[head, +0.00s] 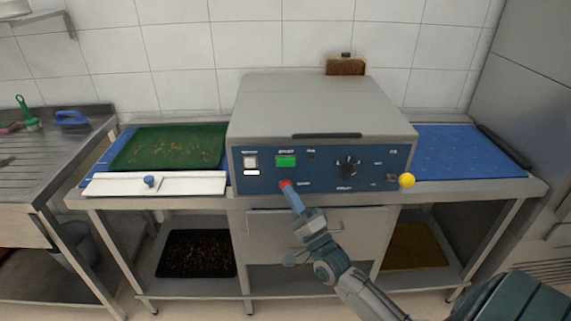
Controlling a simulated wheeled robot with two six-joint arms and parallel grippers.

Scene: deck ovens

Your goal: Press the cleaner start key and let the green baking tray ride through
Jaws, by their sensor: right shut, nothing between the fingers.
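The green baking tray (168,147), spotted with brown residue, lies flat on the blue infeed surface left of the cleaner (318,105). A green key (286,161), its label too small to read, is on the cleaner's blue front panel (225,163). My right gripper (289,191) is shut and empty, its tip just below the green key, at a red button (285,184) that it partly covers. I cannot tell whether it touches the button. My left gripper is not in view.
A white guide bar (190,184) with a blue knob lies before the tray. A yellow ball knob (407,181) sticks out at the panel's right. The blue outfeed surface (456,150) is empty. Dark (197,253) and yellow-brown (414,246) trays lie on the lower shelf.

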